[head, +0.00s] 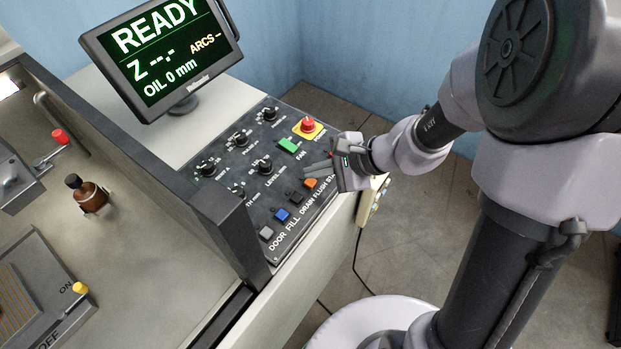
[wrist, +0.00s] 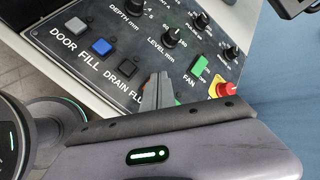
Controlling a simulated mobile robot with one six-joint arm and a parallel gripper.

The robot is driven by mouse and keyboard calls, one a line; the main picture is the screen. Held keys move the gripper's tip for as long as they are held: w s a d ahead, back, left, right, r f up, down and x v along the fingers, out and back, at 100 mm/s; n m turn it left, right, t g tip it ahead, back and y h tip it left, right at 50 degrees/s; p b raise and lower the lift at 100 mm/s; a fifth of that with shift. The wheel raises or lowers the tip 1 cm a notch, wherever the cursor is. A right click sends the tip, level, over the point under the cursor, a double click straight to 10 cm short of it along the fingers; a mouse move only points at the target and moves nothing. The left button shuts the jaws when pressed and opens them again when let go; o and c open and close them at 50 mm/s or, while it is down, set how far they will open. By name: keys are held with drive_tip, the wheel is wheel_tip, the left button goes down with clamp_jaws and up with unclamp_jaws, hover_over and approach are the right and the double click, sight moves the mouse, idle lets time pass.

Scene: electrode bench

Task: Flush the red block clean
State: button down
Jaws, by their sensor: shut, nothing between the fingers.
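My gripper (head: 314,167) is shut and empty over the right side of the control panel (head: 232,178), its fingers pointing left. Its fingertips are just above the orange FLUSH button (head: 311,183); I cannot tell whether they touch the panel. The grey DOOR button (head: 266,233), blue FILL button (head: 281,214) and dark DRAIN button (head: 296,198) lie in a row. I cannot make out a red block in either view. The monitor (head: 160,55) reads READY, OIL 0 mm.
A green button (head: 289,145) and a red emergency knob (head: 308,124) on a yellow base are close to the fingers.

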sight(315, 183)
drive_tip(key=shift+r+p, duration=1.85)
drive_tip(key=shift+r, duration=0.65)
